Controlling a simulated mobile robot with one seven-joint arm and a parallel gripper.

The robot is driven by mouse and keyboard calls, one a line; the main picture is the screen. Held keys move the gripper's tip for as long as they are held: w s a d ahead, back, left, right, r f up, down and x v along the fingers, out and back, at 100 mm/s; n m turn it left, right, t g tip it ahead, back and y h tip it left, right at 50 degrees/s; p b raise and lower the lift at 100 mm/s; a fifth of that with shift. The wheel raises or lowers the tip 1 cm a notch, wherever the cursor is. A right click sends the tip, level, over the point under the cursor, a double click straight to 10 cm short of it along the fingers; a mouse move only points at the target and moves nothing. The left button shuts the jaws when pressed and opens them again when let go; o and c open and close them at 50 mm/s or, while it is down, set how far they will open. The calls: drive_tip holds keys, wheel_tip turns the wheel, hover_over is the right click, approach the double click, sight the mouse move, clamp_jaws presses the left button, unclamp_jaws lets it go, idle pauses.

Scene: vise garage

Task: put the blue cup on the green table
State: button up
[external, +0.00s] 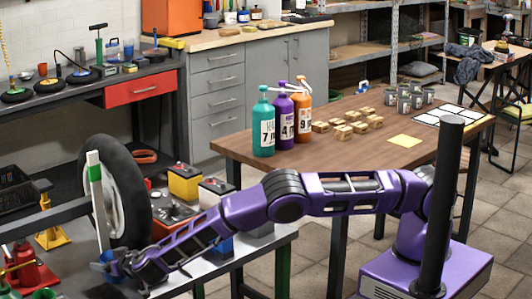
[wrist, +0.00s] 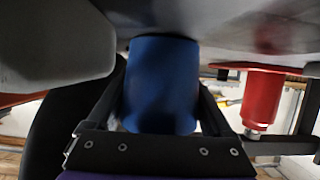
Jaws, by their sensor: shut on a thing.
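The blue cup (external: 107,256) is at the lower left of the external view, at the end of my purple arm. My gripper (external: 112,266) is shut on it there. In the wrist view the blue cup (wrist: 160,85) sits between the two dark fingers of my gripper (wrist: 160,100). The cup's far end is against or close to a grey surface; I cannot tell whether they touch. No green tabletop shows. A grey-topped bench (external: 264,242) with a green leg (external: 284,265) stands under my forearm.
A wheel with a black tyre (external: 118,190) stands close behind my gripper. Batteries (external: 184,182) stand on the grey bench. Red jacks (external: 28,268) are at the far left; a red object (wrist: 262,98) shows in the wrist view. A wooden table (external: 240,147) carries bottles, blocks and cans.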

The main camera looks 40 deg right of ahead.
drive_tip(key=o, duration=1.1)
drive_tip(key=shift+s+r, duration=0.2)
drive_tip(key=shift+s, duration=0.05)
drive_tip(key=v, duration=1.1)
drive_tip(key=shift+s+r+p, duration=0.1)
drive_tip(key=shift+s+p, duration=0.1)
drive_tip(key=shift+p, duration=0.2)
drive_tip(key=shift+r, duration=0.1)
